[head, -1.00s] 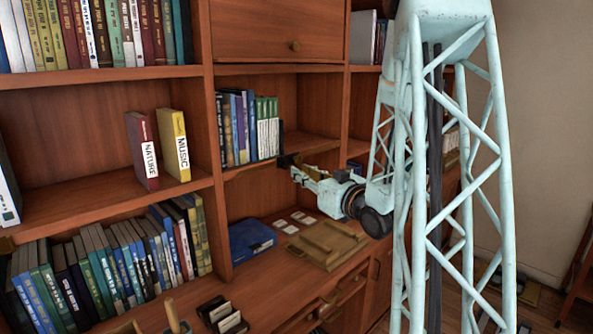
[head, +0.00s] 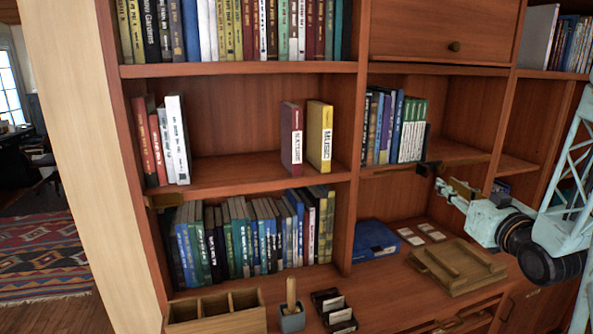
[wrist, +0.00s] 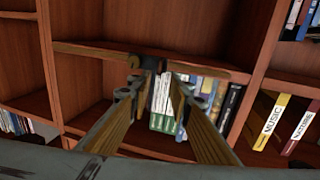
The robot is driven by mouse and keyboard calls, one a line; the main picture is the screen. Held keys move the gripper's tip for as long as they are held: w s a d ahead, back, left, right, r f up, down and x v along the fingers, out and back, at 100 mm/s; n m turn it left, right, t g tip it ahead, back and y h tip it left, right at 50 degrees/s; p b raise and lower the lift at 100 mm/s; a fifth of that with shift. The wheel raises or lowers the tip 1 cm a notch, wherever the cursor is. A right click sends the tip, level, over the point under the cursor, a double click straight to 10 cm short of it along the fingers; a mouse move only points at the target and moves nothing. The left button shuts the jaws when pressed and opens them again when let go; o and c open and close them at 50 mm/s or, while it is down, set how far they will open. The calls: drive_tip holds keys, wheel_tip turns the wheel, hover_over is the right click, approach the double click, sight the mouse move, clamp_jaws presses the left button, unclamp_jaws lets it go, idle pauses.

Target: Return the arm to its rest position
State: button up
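My arm (head: 566,230) comes in from the right edge of the head view. My gripper (head: 446,186) is in front of the middle bay, near the front edge of its shelf. Part of a dark fitting on that edge lies close to the fingertips; I cannot tell whether they touch. In the wrist view both fingers of my gripper (wrist: 152,92) show, spread apart with nothing held between them. The shelf edge and several books (wrist: 180,110) are beyond the fingertips.
The red NATURE book (head: 291,138) and yellow MUSIC book (head: 319,135) stand on the left shelf. Blue and green books (head: 395,126) stand behind my gripper. Below lie a blue box (head: 374,240), a wooden tray (head: 457,265) and a divided wooden box (head: 217,312).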

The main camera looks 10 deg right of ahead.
drive_tip(key=w+a+r+g+h, duration=0.15)
drive_tip(key=a+g, duration=0.35)
drive_tip(key=a, duration=0.6)
drive_tip(key=s+a+r+m+g+y, duration=0.1)
drive_tip(key=s+a+g, duration=0.1)
drive_tip(key=s+a, duration=0.35)
drive_tip(key=s+a+r+g, duration=0.1)
drive_tip(key=s+a, duration=0.2)
drive_tip(key=a, duration=0.5)
drive_tip(key=s+a+n+g+y, duration=0.1)
drive_tip(key=s+a, duration=0.4)
drive_tip(key=s, duration=0.5)
drive_tip(key=s+a+f+g+y, duration=0.1)
drive_tip(key=s+a+g, duration=0.2)
drive_tip(key=s, duration=0.8)
drive_tip(key=s+a+n+g+y, duration=0.1)
drive_tip(key=s+a, duration=0.7)
drive_tip(key=s, duration=0.2)
drive_tip(key=shift+s+f+n+g, duration=0.3)
drive_tip(key=shift+s+g, duration=0.1)
drive_tip(key=shift+d, duration=0.15)
